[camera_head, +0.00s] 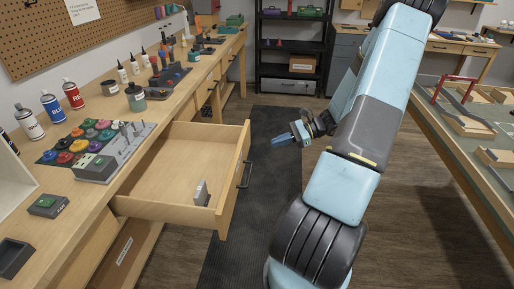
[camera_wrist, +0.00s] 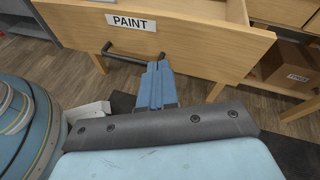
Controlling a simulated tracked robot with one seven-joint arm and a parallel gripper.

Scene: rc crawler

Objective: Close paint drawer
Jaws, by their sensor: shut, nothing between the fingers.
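The paint drawer (camera_head: 165,160) is pulled well out of the workbench in the head view. A small grey-white item stands inside it near the front. Its dark bar handle (camera_head: 246,174) is on the front panel. In the wrist view, the drawer front (camera_wrist: 190,40) carries a PAINT label (camera_wrist: 131,22) with the handle (camera_wrist: 125,52) below it. My gripper (camera_head: 277,141) is to the right of the drawer front, apart from it in the head view. In the wrist view, my gripper (camera_wrist: 155,70) has its blue fingers together and points at the panel near the handle's right end. Contact cannot be told.
The workbench (camera_head: 150,110) runs along the left with spray cans, paint pots and bottles on it. A dark floor mat (camera_head: 275,190) lies beside the drawer. A second table (camera_head: 480,130) stands at the right. A black shelf (camera_head: 290,50) stands at the back.

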